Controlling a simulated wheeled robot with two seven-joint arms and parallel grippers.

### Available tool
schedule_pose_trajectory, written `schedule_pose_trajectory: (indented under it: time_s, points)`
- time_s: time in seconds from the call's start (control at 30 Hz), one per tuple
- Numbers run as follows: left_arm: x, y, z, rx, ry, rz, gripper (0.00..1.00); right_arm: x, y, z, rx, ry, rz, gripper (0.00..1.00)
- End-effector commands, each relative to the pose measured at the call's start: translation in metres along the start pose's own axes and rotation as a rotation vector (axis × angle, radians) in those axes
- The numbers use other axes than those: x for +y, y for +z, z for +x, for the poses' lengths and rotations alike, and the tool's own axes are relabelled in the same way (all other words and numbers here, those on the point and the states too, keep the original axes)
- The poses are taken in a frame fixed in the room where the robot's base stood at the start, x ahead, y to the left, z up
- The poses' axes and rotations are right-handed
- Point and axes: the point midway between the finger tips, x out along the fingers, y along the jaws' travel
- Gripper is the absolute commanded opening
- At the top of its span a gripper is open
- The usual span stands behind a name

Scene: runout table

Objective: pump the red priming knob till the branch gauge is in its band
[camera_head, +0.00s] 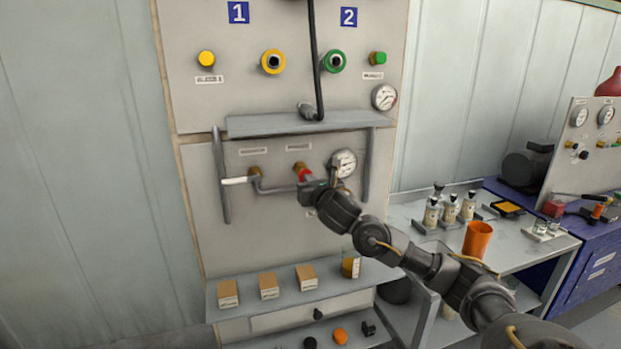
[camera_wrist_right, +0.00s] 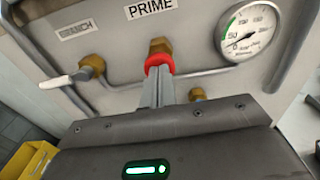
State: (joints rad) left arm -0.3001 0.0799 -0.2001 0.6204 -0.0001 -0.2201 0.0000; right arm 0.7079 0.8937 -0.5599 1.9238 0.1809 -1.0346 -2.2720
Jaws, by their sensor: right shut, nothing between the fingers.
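The red priming knob (camera_head: 303,173) sits on a brass fitting under a small label on the lower panel. In the right wrist view the red knob (camera_wrist_right: 158,61) is a ring shape below the PRIME label. My right gripper (camera_wrist_right: 157,82) is shut, with its fingertips together right at the knob's face; I cannot tell whether they press on it. The branch gauge (camera_head: 344,163) is just right of the knob. In the right wrist view the gauge (camera_wrist_right: 247,32) has a green arc on its left side, and its dark needle seems to point lower left. My left gripper is out of view.
A white-handled valve (camera_head: 234,181) labelled BRANCH is left of the knob, with a pipe running behind my fingers. A grey shelf (camera_head: 290,124) juts out above.

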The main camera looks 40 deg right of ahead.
Motion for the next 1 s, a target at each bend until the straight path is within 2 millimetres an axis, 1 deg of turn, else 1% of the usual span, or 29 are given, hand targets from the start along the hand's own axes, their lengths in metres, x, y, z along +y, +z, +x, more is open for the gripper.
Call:
schedule_pose_trajectory:
  time_s: [0.27, 0.5, 0.57, 0.87, 1.0]
  points:
    - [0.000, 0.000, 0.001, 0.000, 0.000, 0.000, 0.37, 0.000, 0.000, 0.001, 0.000, 0.000, 0.001, 0.00]
    - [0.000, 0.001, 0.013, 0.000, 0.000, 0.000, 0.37, -0.002, 0.000, 0.028, -0.003, -0.002, 0.002, 0.00]
    - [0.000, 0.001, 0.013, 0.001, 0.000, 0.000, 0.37, -0.001, 0.001, 0.030, -0.002, -0.001, 0.001, 0.00]
    - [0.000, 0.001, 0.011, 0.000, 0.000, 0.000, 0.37, -0.001, 0.003, 0.031, -0.003, 0.000, 0.002, 0.00]
    - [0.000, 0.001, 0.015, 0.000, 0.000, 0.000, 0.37, 0.001, 0.002, 0.025, -0.005, 0.003, 0.001, 0.00]
